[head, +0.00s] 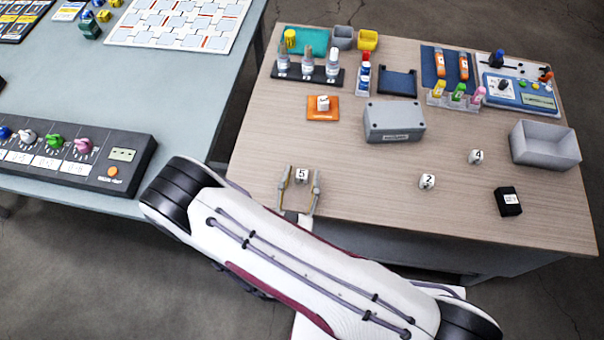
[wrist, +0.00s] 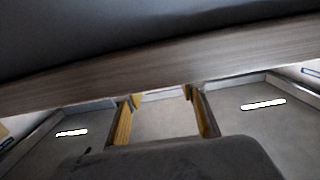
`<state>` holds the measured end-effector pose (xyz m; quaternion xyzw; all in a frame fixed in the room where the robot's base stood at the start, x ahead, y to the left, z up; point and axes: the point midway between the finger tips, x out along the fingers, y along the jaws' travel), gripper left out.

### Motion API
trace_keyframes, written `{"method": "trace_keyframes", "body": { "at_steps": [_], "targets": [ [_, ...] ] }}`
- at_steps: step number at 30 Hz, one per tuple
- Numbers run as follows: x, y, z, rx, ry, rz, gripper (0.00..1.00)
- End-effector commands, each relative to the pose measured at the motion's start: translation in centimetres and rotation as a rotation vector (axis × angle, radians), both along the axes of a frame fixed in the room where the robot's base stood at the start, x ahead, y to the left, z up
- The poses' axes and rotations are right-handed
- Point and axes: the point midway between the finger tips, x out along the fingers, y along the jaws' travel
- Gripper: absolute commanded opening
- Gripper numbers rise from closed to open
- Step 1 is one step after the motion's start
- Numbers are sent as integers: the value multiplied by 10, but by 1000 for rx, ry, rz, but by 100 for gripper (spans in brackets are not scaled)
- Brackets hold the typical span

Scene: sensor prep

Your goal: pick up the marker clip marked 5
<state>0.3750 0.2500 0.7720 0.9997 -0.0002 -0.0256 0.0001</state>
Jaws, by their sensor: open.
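The marker clip marked 5 (head: 301,177) is a small white block with a black number, near the front left of the wooden table in the head view. My gripper (head: 302,172) is open, with one finger on each side of the clip in that view. I cannot tell whether the fingers touch it or how their height compares. In the wrist view the open gripper (wrist: 162,93) shows two yellowish finger pads in front of a wooden edge, and no clip can be made out there.
Marker clips marked 2 (head: 427,181) and 4 (head: 476,157) stand further right, near a black box (head: 508,201). A grey lidded box (head: 394,121) and an orange pad (head: 315,113) lie behind. An open grey bin (head: 545,145) is at the right.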

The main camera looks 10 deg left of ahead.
Motion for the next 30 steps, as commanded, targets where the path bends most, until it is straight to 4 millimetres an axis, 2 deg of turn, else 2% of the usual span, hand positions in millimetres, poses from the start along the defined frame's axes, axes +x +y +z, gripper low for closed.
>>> {"method": "trace_keyframes", "body": {
  "at_steps": [7, 25, 29, 30],
  "targets": [
    [14, 0, 0, 1, -1, -1, 40],
    [15, 0, 0, 0, -1, 0, 40],
    [15, 0, 0, 0, -1, 0, 7],
    [15, 0, 0, 0, -1, 0, 8]
  ]
}}
